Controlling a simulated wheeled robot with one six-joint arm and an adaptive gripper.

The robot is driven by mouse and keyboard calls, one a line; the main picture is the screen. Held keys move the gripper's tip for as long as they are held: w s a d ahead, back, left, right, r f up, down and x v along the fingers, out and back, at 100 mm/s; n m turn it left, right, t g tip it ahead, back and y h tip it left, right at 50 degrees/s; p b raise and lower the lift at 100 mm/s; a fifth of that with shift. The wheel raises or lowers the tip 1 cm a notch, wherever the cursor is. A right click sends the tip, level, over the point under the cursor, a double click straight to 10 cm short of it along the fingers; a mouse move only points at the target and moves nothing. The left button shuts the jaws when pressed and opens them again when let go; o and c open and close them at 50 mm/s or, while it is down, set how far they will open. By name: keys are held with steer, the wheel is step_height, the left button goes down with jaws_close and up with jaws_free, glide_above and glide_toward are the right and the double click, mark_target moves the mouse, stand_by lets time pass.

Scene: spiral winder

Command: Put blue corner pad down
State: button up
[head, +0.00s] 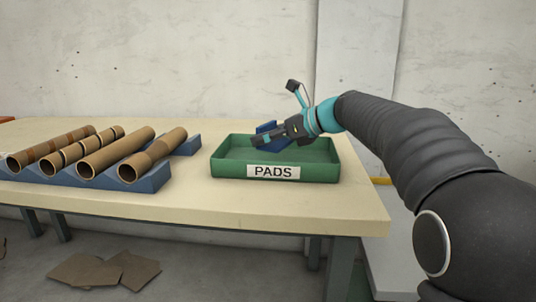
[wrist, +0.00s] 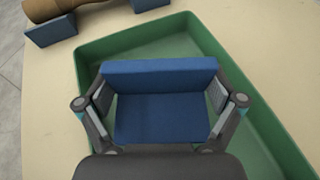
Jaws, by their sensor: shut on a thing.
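The blue corner pad (wrist: 162,115) is an L-shaped blue piece held between both fingers of my gripper (wrist: 160,104) in the wrist view. In the head view my gripper (head: 262,139) is over the green tray labelled PADS (head: 225,170), and part of the blue pad (head: 266,127) shows behind it. The tray's green wall also shows around the pad in the wrist view (wrist: 88,62). The tray's visible floor is bare. The gap between the pad and the tray floor is hard to judge.
Several brown cardboard tubes (head: 105,155) lie on a blue grooved rack (head: 150,183) left of the tray. The pale table (head: 200,205) is clear between rack and tray. Its right edge is close to the tray. Brown cardboard pieces (head: 105,270) lie on the floor.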

steer(key=shift+w+d+f, duration=0.1)
steer(key=shift+w+f, duration=0.55)
steer(key=shift+w, duration=0.25)
steer(key=shift+f+b, duration=0.75)
steer(key=shift+f, duration=1.1)
steer(key=shift+f, duration=0.1)
steer(key=o, duration=0.6)
steer(key=shift+o, duration=0.2)
steer(key=shift+d, duration=0.1)
steer(key=p+v, duration=0.1)
steer(key=v, duration=1.1)
